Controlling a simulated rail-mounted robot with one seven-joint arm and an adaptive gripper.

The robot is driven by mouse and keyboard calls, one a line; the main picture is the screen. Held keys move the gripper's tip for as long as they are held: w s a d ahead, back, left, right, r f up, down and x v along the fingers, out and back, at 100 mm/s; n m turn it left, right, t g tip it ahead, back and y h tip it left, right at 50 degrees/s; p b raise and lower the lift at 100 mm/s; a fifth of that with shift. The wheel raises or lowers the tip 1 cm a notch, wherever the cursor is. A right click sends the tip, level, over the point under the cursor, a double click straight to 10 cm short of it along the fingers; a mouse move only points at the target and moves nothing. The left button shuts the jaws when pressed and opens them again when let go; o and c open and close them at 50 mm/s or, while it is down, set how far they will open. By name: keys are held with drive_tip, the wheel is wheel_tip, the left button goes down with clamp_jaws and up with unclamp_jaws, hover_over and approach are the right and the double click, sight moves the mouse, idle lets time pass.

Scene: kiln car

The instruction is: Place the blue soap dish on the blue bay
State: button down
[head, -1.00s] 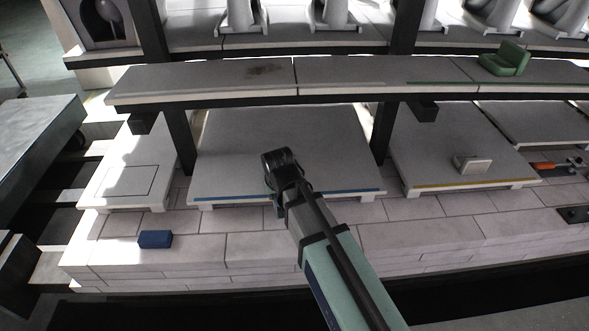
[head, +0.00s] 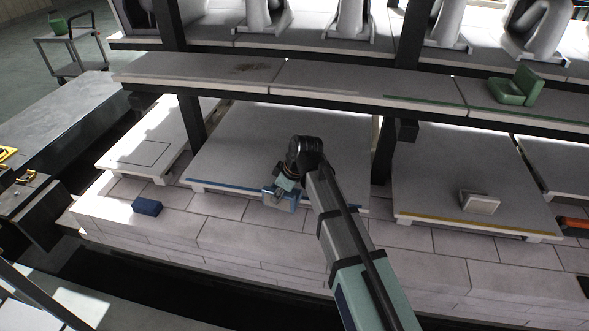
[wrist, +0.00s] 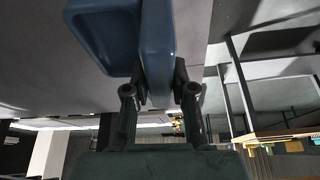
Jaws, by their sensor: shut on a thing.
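My gripper (head: 284,186) is shut on the blue soap dish (head: 270,196). In the wrist view the fingers (wrist: 160,98) pinch one wall of the dish (wrist: 100,30), whose hollow tray side spreads to the left. In the head view the dish appears at the front edge of the blue bay, the wide pale slab (head: 245,140) with a blue strip along its front. My wrist partly covers the dish. I cannot tell how high above the slab it is. The bay's visible surface is bare.
A dark blue block (head: 147,206) lies on the brick ledge at left. A shelf (head: 350,85) runs above the bays on dark posts (head: 192,120). A green dish (head: 515,88) sits on the shelf. A pale dish (head: 479,201) sits on the yellow-striped bay (head: 430,180) at right.

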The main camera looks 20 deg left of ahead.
drive_tip(key=shift+s+a+n+g, duration=0.2)
drive_tip(key=shift+n+g, duration=0.1)
drive_tip(key=shift+n, duration=0.5)
drive_tip(key=shift+w, duration=0.2)
drive_tip(key=shift+w+a+f+p, duration=0.25)
drive_tip(key=shift+w+f+p, duration=0.25)
drive_tip(key=shift+w, duration=2.4)
drive_tip(key=shift+w+a+f+p, duration=0.3)
drive_tip(key=shift+w+f, duration=0.35)
drive_tip(key=shift+w, duration=2.25)
drive_tip(key=shift+w+a+f+p, duration=0.2)
drive_tip(key=shift+w+f+p, duration=0.35)
drive_tip(key=shift+w, duration=2.35)
drive_tip(key=shift+f, duration=0.15)
drive_tip(key=c, duration=1)
unclamp_jaws()
drive_tip(key=shift+o, duration=0.2)
